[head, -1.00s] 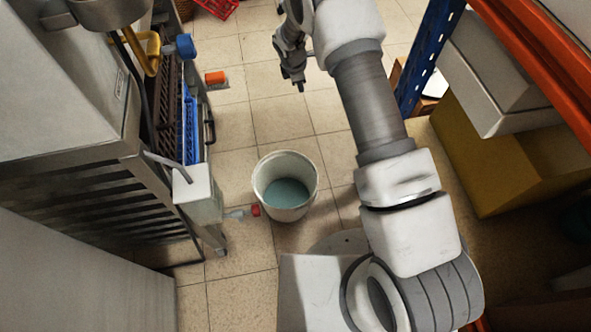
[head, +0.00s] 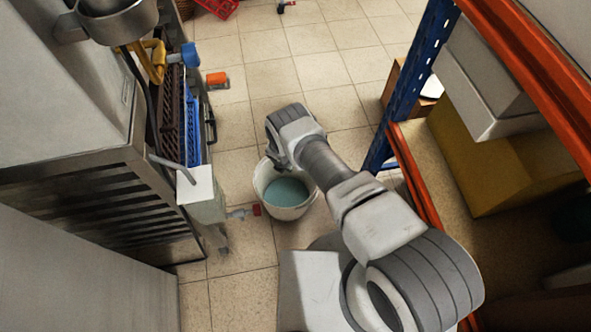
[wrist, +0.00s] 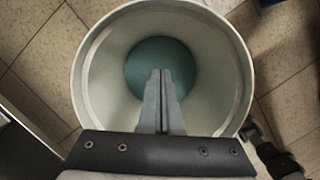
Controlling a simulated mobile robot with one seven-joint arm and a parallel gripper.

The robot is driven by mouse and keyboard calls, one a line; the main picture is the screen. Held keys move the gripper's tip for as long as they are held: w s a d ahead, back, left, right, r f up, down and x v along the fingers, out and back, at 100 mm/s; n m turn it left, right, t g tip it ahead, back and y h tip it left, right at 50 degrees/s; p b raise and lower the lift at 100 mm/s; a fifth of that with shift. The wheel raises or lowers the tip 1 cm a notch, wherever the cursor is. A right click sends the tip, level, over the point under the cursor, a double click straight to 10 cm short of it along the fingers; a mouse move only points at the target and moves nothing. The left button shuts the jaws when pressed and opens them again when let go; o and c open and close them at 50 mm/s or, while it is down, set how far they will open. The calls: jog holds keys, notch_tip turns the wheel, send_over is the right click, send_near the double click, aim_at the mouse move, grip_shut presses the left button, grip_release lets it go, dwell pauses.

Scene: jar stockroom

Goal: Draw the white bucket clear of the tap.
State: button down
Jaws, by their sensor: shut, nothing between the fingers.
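The white bucket (head: 262,183) stands upright on the tiled floor, with blue-green liquid in its bottom. The tap (head: 239,213), grey with a red end, sticks out from the left toward the bucket's lower left side in the head view. Whether they touch is unclear. In the wrist view the bucket's open mouth (wrist: 88,85) fills the middle. My gripper (wrist: 161,75) is shut and empty over the mouth, its fingers pointing down toward the liquid. My arm hides the bucket's right rim and the fingers in the head view. A dark fitting (wrist: 262,150) shows beside the bucket in the wrist view.
A grey cabinet (head: 80,190) and blue crates (head: 191,130) line the left. An orange-ended fitting (head: 217,80) sticks out farther back. A blue and orange rack (head: 415,75) stands close on the right. The floor (head: 300,70) beyond the bucket is clear.

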jog(key=w+d+b+x, duration=0.1)
jog(key=w+b+x, duration=0.1)
jog(key=b+x, duration=0.6)
jog(key=shift+d+x, duration=0.35)
jog(key=shift+x, duration=1.35)
jog(key=shift+w+r, duration=0.1)
jog(key=shift+w, duration=0.05)
